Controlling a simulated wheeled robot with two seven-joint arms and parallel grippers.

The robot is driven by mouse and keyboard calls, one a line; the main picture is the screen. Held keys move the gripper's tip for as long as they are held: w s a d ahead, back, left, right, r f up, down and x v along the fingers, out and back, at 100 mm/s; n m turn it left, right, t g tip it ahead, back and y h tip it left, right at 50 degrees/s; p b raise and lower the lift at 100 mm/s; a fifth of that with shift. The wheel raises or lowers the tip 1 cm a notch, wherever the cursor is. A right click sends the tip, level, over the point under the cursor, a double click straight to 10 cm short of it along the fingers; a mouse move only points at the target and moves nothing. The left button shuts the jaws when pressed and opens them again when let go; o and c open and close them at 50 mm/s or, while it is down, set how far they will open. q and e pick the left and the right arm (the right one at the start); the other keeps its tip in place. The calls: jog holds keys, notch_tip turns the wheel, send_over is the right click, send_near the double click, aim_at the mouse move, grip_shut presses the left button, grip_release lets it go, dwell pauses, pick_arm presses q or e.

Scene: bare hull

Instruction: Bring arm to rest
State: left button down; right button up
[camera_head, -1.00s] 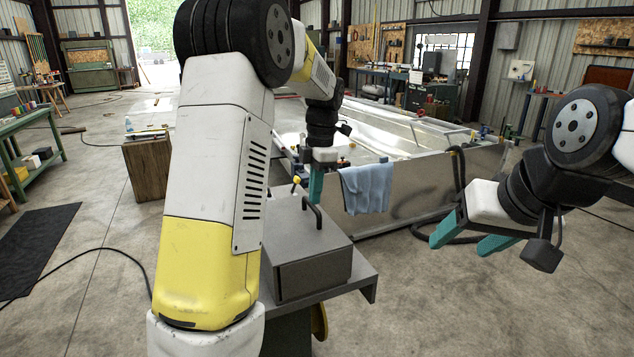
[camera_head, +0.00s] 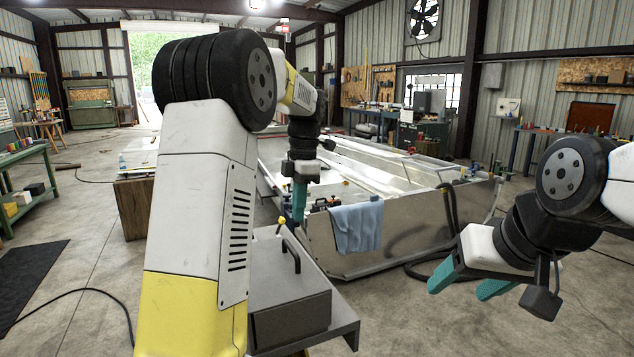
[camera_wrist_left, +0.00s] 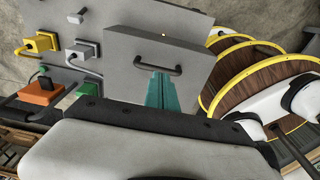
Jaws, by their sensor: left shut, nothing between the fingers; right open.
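My left arm reaches forward from the left in the head view. My left gripper (camera_head: 299,203) has its teal fingers together, pointing down, with nothing between them. In the picture it is just above the black handle (camera_head: 292,256) of a grey box (camera_head: 290,318), apart from it. In the left wrist view the closed teal fingers (camera_wrist_left: 162,92) show in front of the grey box (camera_wrist_left: 190,50) and its handle (camera_wrist_left: 158,66). My right gripper (camera_head: 470,284) hangs at the right with its teal fingers apart and empty, over the floor.
The grey box sits on a grey stand (camera_head: 345,325). A metal boat hull (camera_head: 400,225) with a blue cloth (camera_head: 357,227) over its edge lies beyond. Yellow (camera_wrist_left: 40,43), green (camera_wrist_left: 87,90) and orange (camera_wrist_left: 40,93) fixtures are beside the box.

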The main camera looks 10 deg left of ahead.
pick_arm(q)
notch_tip(320, 180, up, 6)
jog(key=d, duration=0.1)
jog(key=s+a+r+m+t+h, duration=0.1)
jog(key=s+r+m+t+h, duration=0.1)
jog(key=s+m, duration=0.5)
jog(key=s+d+f+m+t, duration=0.1)
jog(key=s+f+m+t, duration=0.1)
jog(key=s+m, duration=0.7)
jog(key=s+d+f+m+t+h, duration=0.1)
jog(key=s+f+m+t, duration=0.1)
jog(key=s+f+m, duration=0.3)
jog(key=s+m, duration=0.4)
jog(key=shift+s+d+f+t, duration=0.2)
jog(key=shift+s+d+t, duration=0.05)
jog(key=shift+t, duration=0.15)
